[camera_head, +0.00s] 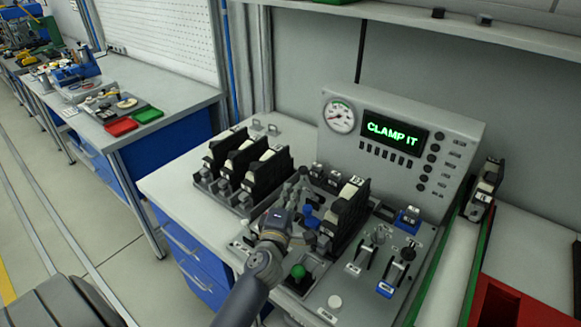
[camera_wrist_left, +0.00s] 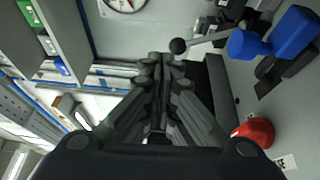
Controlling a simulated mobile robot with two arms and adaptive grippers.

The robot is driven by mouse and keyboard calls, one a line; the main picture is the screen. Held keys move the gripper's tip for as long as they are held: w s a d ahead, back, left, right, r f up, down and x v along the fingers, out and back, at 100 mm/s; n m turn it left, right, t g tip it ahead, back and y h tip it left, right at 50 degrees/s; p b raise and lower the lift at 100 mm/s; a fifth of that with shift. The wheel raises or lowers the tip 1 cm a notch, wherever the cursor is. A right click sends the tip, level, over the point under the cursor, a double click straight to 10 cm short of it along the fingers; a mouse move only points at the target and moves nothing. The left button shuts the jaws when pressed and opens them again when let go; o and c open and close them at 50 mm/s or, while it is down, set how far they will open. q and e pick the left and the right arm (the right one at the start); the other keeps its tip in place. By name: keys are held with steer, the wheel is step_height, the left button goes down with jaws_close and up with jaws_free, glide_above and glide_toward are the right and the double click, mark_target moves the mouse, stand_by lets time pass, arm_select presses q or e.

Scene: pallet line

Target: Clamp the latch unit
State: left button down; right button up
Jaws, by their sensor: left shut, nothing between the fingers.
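A black latch unit (camera_head: 346,212) stands upright in the fixture at the middle of the bench. The lit display (camera_head: 394,129) behind it reads "CLAMP IT". My left gripper (camera_head: 291,207) is over the fixture, left of this unit, and its fingertips are hard to make out there. In the left wrist view its fingers (camera_wrist_left: 160,68) are together and empty. A lever with a black ball knob (camera_wrist_left: 178,46) is just beyond the fingertips, and I cannot tell whether they touch. A blue part (camera_wrist_left: 275,38) is to the right of the lever. My right gripper is not in view.
Several black units (camera_head: 264,172) stand in a rack at left. A green button (camera_head: 298,271) is in front of the fixture, with toggle levers (camera_head: 398,262) to its right. Another black unit (camera_head: 485,188) is at far right, near a red bin (camera_head: 505,305). A red knob (camera_wrist_left: 256,132) shows in the wrist view.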

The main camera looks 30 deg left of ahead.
mark_target(308, 184)
arm_select(q)
steer(key=w+a+f+n+g+y, duration=0.1)
steer(key=w+a+f+n+g, duration=0.1)
steer(key=w+a, duration=0.5)
steer(key=shift+w+a+f+n, duration=0.15)
steer(key=shift+w+f+n, duration=0.15)
steer(key=shift+w+f, duration=0.75)
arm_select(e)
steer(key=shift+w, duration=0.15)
arm_select(q)
steer(key=shift+w+r, duration=0.2)
steer(key=shift+r, duration=0.05)
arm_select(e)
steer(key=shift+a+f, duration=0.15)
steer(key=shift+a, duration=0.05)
